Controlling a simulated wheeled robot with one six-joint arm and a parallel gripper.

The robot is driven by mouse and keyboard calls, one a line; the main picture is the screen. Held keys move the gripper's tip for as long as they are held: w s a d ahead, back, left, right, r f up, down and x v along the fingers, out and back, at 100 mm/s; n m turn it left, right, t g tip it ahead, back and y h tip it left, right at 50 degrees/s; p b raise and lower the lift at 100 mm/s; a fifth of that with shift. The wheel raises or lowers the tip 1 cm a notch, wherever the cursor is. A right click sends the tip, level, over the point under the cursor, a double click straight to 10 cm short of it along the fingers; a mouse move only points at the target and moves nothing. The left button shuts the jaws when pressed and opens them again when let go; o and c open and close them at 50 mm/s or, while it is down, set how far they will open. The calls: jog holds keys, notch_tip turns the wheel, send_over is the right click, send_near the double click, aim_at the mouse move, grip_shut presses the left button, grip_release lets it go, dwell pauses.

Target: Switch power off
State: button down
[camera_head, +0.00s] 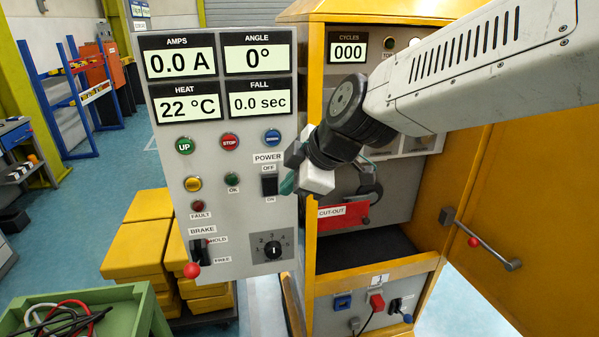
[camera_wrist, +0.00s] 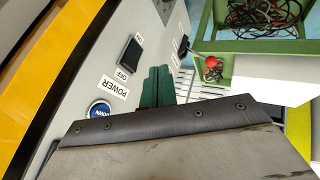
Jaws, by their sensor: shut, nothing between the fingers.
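The POWER switch (camera_head: 269,186) is a black rocker on the grey control panel (camera_head: 240,255), with OFF above it and ON below it. In the wrist view the rocker (camera_wrist: 131,55) shows left of my fingers, beside the POWER label. I cannot tell which side is pressed in. My gripper (camera_head: 288,184) is just right of the switch in the head view, near the panel's right edge. Its green fingers (camera_wrist: 158,87) are together and empty in the wrist view. I cannot tell whether they touch the panel; they appear apart from the switch.
Displays (camera_head: 218,80) read 0.0 A, 0°, 22 °C and 0.0 sec. UP (camera_head: 184,146), STOP (camera_head: 230,142) and DOWN (camera_head: 272,137) buttons sit above the switch; a brake lever (camera_head: 192,270) and rotary knob (camera_head: 273,249) sit below. The yellow cabinet (camera_head: 310,230) stands right, a green cable crate (camera_head: 140,310) front left.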

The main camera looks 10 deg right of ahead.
aim_at(267, 182)
jog(key=w+f, duration=0.1)
jog(key=w+a+f, duration=0.1)
jog(key=w, duration=0.3)
jog(key=shift+a+f, duration=0.25)
jog(key=shift+f, duration=0.15)
jog(key=shift+w+r, duration=0.1)
jog(key=shift+w, duration=0.35)
jog(key=shift+w+r+g, duration=0.15)
jog(key=shift+w+g, duration=0.25)
jog(key=shift+w, duration=0.05)
jog(key=shift+s, duration=0.1)
jog(key=shift+r, duration=0.8)
